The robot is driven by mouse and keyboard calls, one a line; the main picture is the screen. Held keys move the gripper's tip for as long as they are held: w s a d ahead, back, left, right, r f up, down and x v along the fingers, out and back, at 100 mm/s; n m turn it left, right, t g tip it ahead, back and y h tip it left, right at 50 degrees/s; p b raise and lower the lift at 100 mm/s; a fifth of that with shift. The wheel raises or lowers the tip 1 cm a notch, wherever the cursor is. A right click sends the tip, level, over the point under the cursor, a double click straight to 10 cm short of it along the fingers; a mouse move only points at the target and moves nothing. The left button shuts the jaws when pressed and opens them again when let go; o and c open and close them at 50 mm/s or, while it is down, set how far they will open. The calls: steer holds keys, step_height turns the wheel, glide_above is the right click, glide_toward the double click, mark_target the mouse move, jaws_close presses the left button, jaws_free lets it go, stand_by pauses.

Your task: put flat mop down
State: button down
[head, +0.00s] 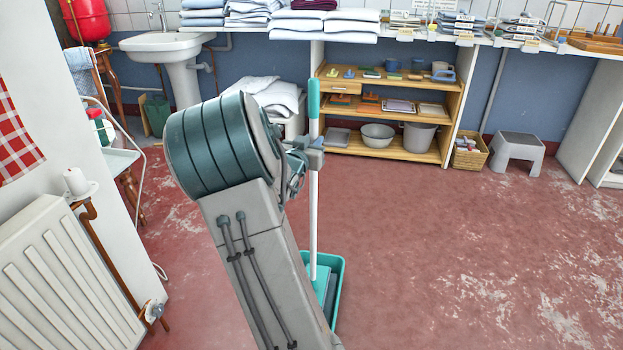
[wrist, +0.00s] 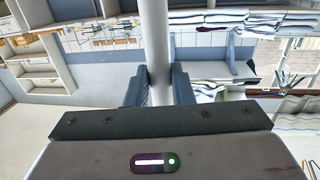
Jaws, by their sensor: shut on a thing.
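The flat mop (head: 314,215) stands upright, with a white pole and a teal grip at its top. Its lower end is at a teal tray (head: 339,268) on the floor, partly hidden behind my arm. I cannot tell whether the mop head touches the tray's bottom. My gripper (head: 312,157) is shut on the pole just below the teal grip. In the wrist view, the two dark fingers of my gripper (wrist: 159,88) close around the pale pole (wrist: 156,40).
Red worn floor (head: 430,250) is open to the right. A wooden shelf (head: 440,158) with basins stands at the back, beside a wicker basket (head: 470,153) and grey step stool (head: 518,150). A white radiator (head: 65,280) is at left, a sink (head: 168,45) behind.

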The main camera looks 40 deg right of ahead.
steer(key=shift+f+b, duration=0.85)
steer(key=shift+f, duration=1.95)
steer(key=shift+f, duration=0.15)
steer(key=c, duration=1.3)
jaws_free()
steer(key=shift+o, duration=0.2)
